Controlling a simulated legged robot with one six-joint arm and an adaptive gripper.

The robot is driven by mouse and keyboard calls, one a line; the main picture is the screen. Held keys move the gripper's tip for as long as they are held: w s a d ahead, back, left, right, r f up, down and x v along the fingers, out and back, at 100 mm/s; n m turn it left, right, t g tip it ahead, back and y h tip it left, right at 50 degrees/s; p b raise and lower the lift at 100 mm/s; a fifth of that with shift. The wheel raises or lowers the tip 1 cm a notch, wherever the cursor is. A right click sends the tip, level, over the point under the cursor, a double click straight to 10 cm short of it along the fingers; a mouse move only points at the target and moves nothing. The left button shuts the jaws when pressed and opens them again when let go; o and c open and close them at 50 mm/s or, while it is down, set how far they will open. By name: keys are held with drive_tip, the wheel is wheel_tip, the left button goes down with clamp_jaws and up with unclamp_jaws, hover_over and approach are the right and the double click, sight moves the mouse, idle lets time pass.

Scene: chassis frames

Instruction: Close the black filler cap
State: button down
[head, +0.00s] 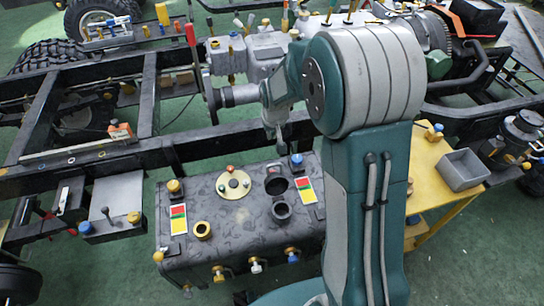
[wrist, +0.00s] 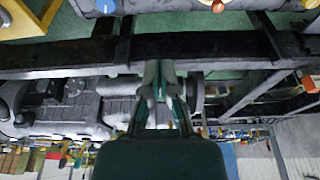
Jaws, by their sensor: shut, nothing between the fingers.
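The black filler cap (head: 275,184) is on the dark tank (head: 225,240) in the head view. It looks flipped open, tilted up behind the round black filler neck (head: 281,211). My gripper (head: 275,138) is above and behind the cap, over the chassis rail, apart from the cap. Its fingers point down and are together with nothing between them. The closed fingers also show in the wrist view (wrist: 160,72). The cap is not seen in the wrist view.
A blue knob (head: 296,160) stands close right of the cap. A round cream plate (head: 233,185) and a yellow ring (head: 202,230) lie to the left. The black chassis rail (head: 220,140) runs behind the tank. A yellow stand (head: 432,165) with a grey bin (head: 464,170) is right.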

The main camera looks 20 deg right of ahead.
drive_tip(key=shift+s+f, duration=0.15)
drive_tip(key=shift+f, duration=1.5)
drive_tip(key=shift+s+f, duration=0.2)
drive_tip(key=shift+f, duration=1.45)
drive_tip(key=shift+s+f, duration=0.15)
drive_tip(key=shift+f, duration=1.5)
